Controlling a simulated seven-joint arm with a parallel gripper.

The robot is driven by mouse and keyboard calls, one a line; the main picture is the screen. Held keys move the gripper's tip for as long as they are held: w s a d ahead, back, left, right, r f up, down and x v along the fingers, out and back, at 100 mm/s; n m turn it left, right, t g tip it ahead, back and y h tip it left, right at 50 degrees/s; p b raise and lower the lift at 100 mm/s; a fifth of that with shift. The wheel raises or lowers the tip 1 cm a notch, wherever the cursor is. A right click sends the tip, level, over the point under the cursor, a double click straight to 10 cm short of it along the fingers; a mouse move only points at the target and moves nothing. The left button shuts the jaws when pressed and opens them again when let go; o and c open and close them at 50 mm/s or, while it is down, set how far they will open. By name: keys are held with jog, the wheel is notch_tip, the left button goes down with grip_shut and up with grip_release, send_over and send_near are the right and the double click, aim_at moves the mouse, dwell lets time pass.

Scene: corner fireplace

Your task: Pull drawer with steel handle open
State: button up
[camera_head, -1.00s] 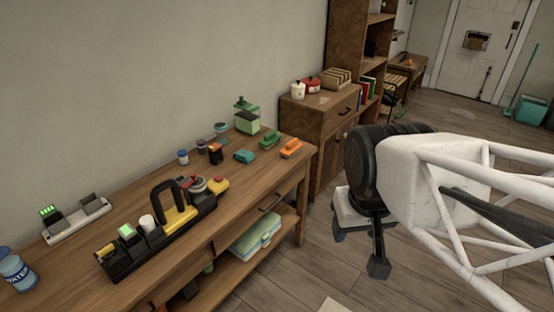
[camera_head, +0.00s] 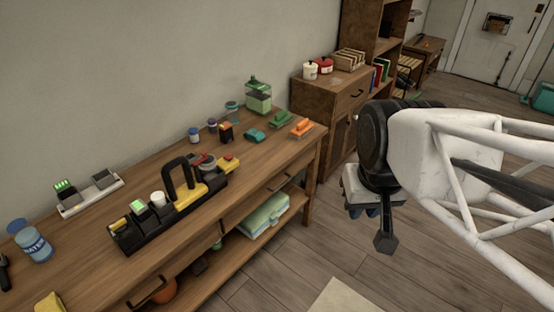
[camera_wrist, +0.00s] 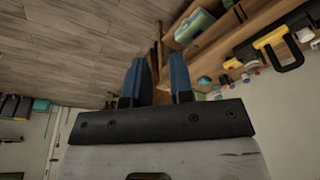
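The wooden workbench (camera_head: 105,225) has two front drawers. The right drawer (camera_head: 258,199) has a dark bar handle (camera_head: 279,183) and is shut. The left drawer's dark handle (camera_head: 147,292) shows near the bottom edge. A wooden cabinet behind has a shut top drawer (camera_head: 340,101) with a dark handle (camera_head: 357,93). I cannot tell which handle is steel. My gripper (camera_head: 371,222) hangs over the floor, right of the workbench and apart from every handle. In the wrist view, the blue fingers of my gripper (camera_wrist: 157,80) stand apart with nothing between them.
A green folded stack (camera_head: 264,216) lies on the lower shelf. A bookcase stands beyond the cabinet. The floor (camera_head: 290,262) before the bench is mostly clear.

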jog(key=w+a+f+g+y, duration=0.1)
jog(key=w+a+f+y, duration=0.3)
jog(key=w, duration=0.6)
jog(key=w+f+g+y, duration=0.1)
jog(key=w+f+y, duration=0.2)
jog(key=w+f, duration=0.5)
jog(key=w+a+f+g+y, duration=0.2)
jog(key=w+f+y, duration=0.1)
jog(key=w, duration=1)
jog(key=w+d+f+m+t+y, duration=0.1)
jog(key=w+f+m+t+y, duration=0.2)
jog(key=w+f, duration=1)
jog(key=m+t+y, duration=0.2)
jog(key=t, duration=0.3)
send_near(283, 183)
jog(key=shift+x, duration=1.2)
jog(key=shift+a+f, duration=0.15)
jog(key=shift+x, duration=3.75)
jog(key=shift+s+f, duration=0.1)
jog(key=shift+f, duration=0.05)
grip_shut()
